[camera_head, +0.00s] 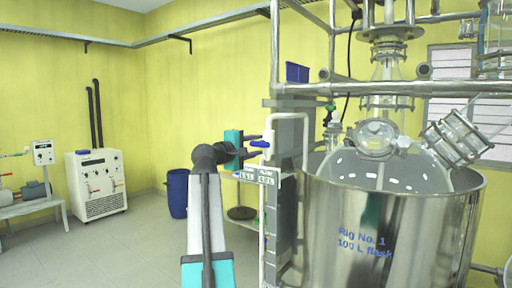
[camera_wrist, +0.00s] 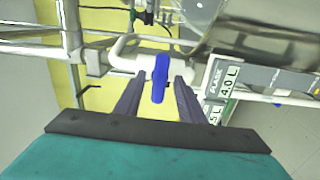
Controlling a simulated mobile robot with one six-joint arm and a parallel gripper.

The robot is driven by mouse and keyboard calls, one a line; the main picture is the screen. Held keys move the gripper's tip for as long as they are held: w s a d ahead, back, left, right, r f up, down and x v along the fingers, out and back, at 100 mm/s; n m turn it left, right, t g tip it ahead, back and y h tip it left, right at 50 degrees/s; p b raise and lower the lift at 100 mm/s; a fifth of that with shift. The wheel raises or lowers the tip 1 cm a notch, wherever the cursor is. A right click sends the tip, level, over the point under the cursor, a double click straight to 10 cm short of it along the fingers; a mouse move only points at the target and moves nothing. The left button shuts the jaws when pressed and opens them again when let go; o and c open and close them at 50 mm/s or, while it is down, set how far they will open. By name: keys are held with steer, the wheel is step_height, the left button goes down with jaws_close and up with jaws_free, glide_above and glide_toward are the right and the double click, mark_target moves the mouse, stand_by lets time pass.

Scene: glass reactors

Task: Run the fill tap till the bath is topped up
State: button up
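The fill tap's blue handle (camera_head: 260,143) sits on a white pipe left of the bath. In the wrist view the blue handle (camera_wrist: 160,78) stands between my two dark fingers, with a visible gap on each side. My gripper (camera_wrist: 159,84) is open and apart from the handle; in the head view my gripper (camera_head: 252,153) is level with the tap, just left of it. The bath (camera_head: 395,232) is a large steel tub marked "Rig No. 1 100 L flask". Its water level is hidden behind the rim, and no flow shows.
White labels reading "FLASK" and "4.0 L" (camera_wrist: 230,78) sit right of the tap. Steel frame pipes (camera_head: 275,60) rise beside the bath. Glassware (camera_head: 376,137) stands over it. A blue bin (camera_head: 177,193) and a white unit (camera_head: 97,184) stand left; floor between is clear.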

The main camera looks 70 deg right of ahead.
steer(key=b+v, duration=0.2)
steer(key=v, duration=1.1)
steer(key=shift+a, duration=0.3)
steer(key=shift+w, duration=0.1)
steer(key=o, duration=1)
steer(key=shift+d, duration=0.1)
steer(key=shift+o, duration=1.2)
steer(key=shift+d+r+m+p, duration=0.15)
steer(key=shift+m+p, duration=0.15)
steer(key=shift+m, duration=0.2)
steer(key=shift+s+d+m+p, duration=0.3)
steer(key=shift+d+m+p, duration=0.95)
steer(key=shift+m, duration=1.55)
steer(key=shift+s+d+m+p, duration=0.3)
steer(key=shift+d+m+p, duration=0.25)
steer(key=shift+m+p, duration=1.75)
steer(key=shift+s+d+m+p, duration=0.3)
steer(key=shift+d+m+p, duration=0.7)
steer(key=shift+m, duration=2.3)
